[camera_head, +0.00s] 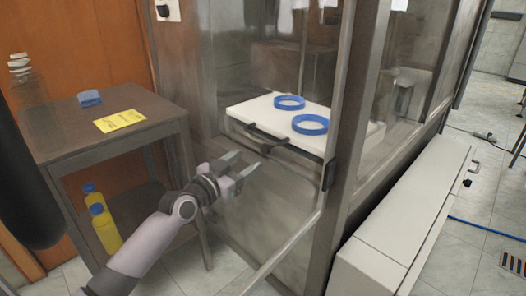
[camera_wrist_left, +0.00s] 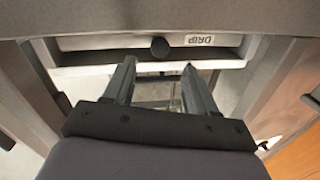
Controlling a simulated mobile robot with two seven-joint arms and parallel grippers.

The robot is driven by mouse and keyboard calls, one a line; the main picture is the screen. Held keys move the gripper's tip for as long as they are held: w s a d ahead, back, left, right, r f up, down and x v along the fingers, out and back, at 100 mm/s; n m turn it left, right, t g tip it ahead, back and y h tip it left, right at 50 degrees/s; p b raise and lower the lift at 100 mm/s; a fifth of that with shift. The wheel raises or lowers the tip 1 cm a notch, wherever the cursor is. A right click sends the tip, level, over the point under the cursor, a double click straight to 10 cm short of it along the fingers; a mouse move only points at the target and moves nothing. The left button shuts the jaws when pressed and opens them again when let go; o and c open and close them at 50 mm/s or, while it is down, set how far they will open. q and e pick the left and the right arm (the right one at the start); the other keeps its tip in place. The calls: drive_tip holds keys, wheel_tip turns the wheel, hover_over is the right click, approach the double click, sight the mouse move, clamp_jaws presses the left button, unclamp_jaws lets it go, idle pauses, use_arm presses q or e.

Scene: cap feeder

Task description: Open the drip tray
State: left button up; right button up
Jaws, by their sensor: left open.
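The drip tray (camera_wrist_left: 105,42) shows in the left wrist view as a white front in a grey frame, with an upside-down "DRIP" label (camera_wrist_left: 199,40) and a round dark knob (camera_wrist_left: 159,47). Its front looks closed. In the head view I cannot clearly pick it out. My left gripper (camera_head: 248,160) is open and empty, in front of the glazed cabinet. In the left wrist view its fingertips (camera_wrist_left: 159,66) sit on either side of the knob's line, apparently short of it. My right gripper is not in view.
A white platform (camera_head: 245,108) with two blue rings (camera_head: 310,125) and a dark handle (camera_head: 266,139) stands inside the cabinet. A brown side table (camera_head: 75,135) holds a yellow note (camera_head: 120,121), with yellow bottles (camera_head: 103,225) below. A long white box (camera_head: 400,225) lies right.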

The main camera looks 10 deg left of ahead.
use_arm(q)
drive_tip(key=shift+b+x, duration=1.25)
drive_tip(key=shift+x, duration=1.9)
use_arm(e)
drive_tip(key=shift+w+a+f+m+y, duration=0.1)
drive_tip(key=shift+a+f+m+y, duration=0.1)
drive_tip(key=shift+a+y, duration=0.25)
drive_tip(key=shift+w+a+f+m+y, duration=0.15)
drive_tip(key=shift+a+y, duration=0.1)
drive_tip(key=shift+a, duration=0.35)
use_arm(q)
drive_tip(key=shift+d, duration=0.1)
clamp_jaws()
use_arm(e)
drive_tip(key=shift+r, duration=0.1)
